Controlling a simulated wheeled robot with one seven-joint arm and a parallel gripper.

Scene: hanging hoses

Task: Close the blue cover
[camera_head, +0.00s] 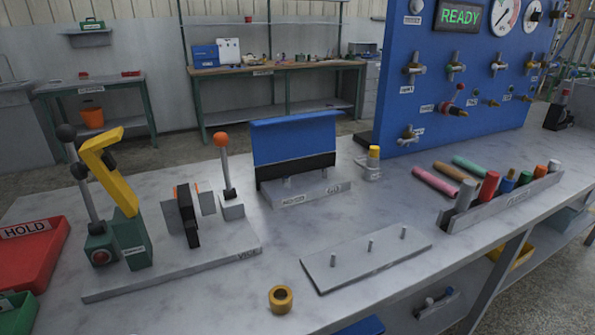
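The blue cover (295,138) stands upright, tilted slightly back, near the middle of the bench. A black strip (297,168) runs along its lower edge. Below it is a grey base plate (318,192) with small labels and low grey parts on it. The cover is raised off the plate, so it looks open. Its rear side is hidden. My gripper is not in view, and nothing is seen touching the cover.
Left of the cover are an orange-knobbed lever (222,160) and a vice station with a yellow arm (108,170). A yellow-topped post (373,160) stands at its right. In front are a pegged plate (367,258) and a brass ring (280,298). A blue panel (450,90) rises behind right.

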